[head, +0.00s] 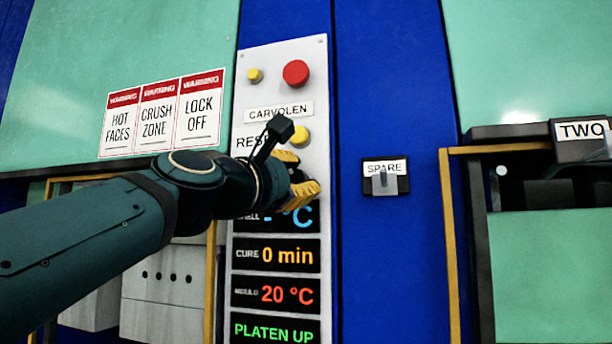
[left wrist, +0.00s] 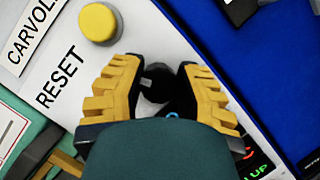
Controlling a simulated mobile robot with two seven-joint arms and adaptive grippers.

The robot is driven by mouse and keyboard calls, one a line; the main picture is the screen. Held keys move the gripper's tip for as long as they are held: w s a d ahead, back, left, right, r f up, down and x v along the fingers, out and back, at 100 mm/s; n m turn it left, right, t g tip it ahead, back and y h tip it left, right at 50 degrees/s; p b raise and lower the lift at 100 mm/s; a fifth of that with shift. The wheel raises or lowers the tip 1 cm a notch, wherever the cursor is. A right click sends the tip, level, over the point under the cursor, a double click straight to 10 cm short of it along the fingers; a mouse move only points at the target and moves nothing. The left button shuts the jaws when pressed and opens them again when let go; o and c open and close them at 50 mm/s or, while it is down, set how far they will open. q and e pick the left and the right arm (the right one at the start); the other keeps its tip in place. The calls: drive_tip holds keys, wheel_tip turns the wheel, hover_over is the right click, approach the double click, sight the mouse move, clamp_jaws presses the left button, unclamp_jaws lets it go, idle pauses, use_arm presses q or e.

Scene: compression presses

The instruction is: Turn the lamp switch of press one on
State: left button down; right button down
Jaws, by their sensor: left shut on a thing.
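The control panel (head: 285,60) of a press stands in front of me, white and upright on a blue column. My left gripper (head: 303,176) is at this panel, just below the yellow RESET button (head: 299,135). In the left wrist view its two yellow fingers (left wrist: 163,90) are on either side of a small dark switch knob (left wrist: 158,76) and are shut on it. The knob's label and its pointing direction are hidden by my gripper. No lit lamp shows. My right gripper is not in view.
Above are a red button (head: 296,73) and a small yellow one (head: 254,76). Below, displays (head: 275,256) read 0 min, 20 °C and PLATEN UP. To the right are a SPARE switch (head: 385,179) and a press marked TWO (head: 581,130). Warning signs (head: 160,113) hang left.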

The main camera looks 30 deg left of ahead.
use_arm(q)
drive_tip(key=m+g, duration=0.1)
drive_tip(key=m, duration=0.2)
drive_tip(key=m+g+h, duration=0.1)
drive_tip(key=m, duration=0.1)
drive_tip(key=shift+m, duration=0.4)
drive_tip(key=m+g, duration=0.1)
drive_tip(key=m, duration=0.3)
drive_tip(key=shift+g, duration=0.4)
drive_tip(key=shift+f+m, duration=0.1)
drive_tip(key=shift+m, duration=0.3)
drive_tip(key=c, duration=0.6)
unclamp_jaws()
drive_tip(key=shift+w, duration=0.1)
drive_tip(key=s+a+r, duration=0.1)
drive_tip(key=s, duration=1.1)
drive_tip(key=shift+a, duration=0.3)
drive_tip(key=shift+r, duration=0.1)
